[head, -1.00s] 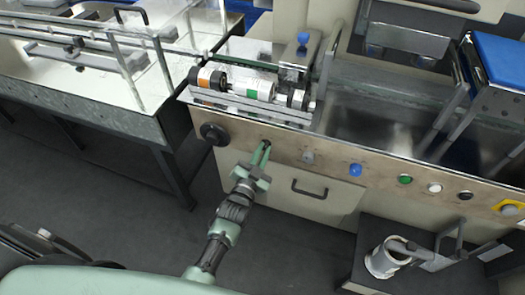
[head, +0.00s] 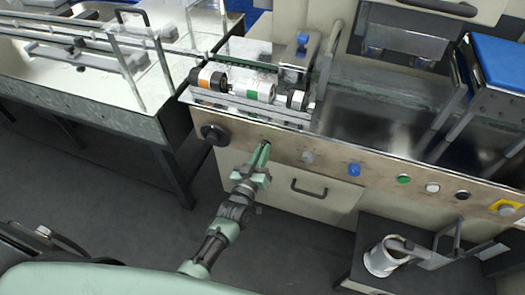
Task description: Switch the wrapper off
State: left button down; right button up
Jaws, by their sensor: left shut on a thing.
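The wrapper (head: 330,188) has a beige front panel with a row of controls along its upper edge. My left gripper (head: 263,153) reaches up to the left part of this panel. Its fingers are shut on a small dark switch knob (head: 267,146), mostly hidden between the fingertips. The knob's exact angle cannot be made out. My right gripper is not in view.
Right of my gripper are a grey knob (head: 308,157), a blue knob (head: 354,169), a green button (head: 403,179), a white button (head: 432,187), a black button (head: 462,195) and a yellow-backed button (head: 507,207). A black handwheel (head: 214,134) sticks out at left.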

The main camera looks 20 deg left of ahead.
pick_arm(q)
jog(key=shift+f+n, duration=0.1)
jog(key=shift+n, duration=0.9)
jog(key=c, duration=1.5)
grip_release()
jog(key=shift+o, duration=0.2)
jog(key=shift+s, duration=0.1)
jog(key=s, duration=0.7)
jog(key=shift+s+a, duration=0.15)
jog(key=shift+s, duration=0.2)
